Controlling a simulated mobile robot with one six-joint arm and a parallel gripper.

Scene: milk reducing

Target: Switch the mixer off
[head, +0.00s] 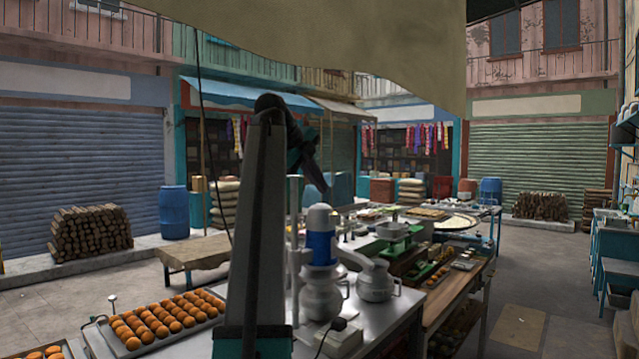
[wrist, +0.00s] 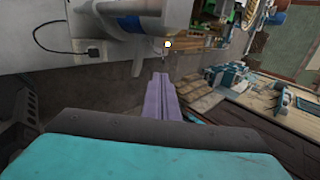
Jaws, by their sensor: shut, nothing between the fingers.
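The mixer (head: 321,236), with a blue and white motor body, stands upright over a metal pot (head: 321,298) on the metal counter. In the wrist view, part of what looks like the mixer (wrist: 130,22) shows at the top, seen sideways. A pale socket box (head: 341,338) with a black plug and cord sits on the counter's near edge; a black plug (wrist: 92,54) also shows in the wrist view. My gripper (head: 320,188) is above the mixer, pointing down. In the wrist view its purple fingers (wrist: 160,78) are together and empty. I cannot make out the mixer's switch.
A lidded metal pitcher (head: 375,283) stands right of the mixer. A tray of orange balls (head: 162,322) lies at left. A green scale (head: 393,232) and a wide pan (head: 455,222) are farther back. Open floor lies to the right.

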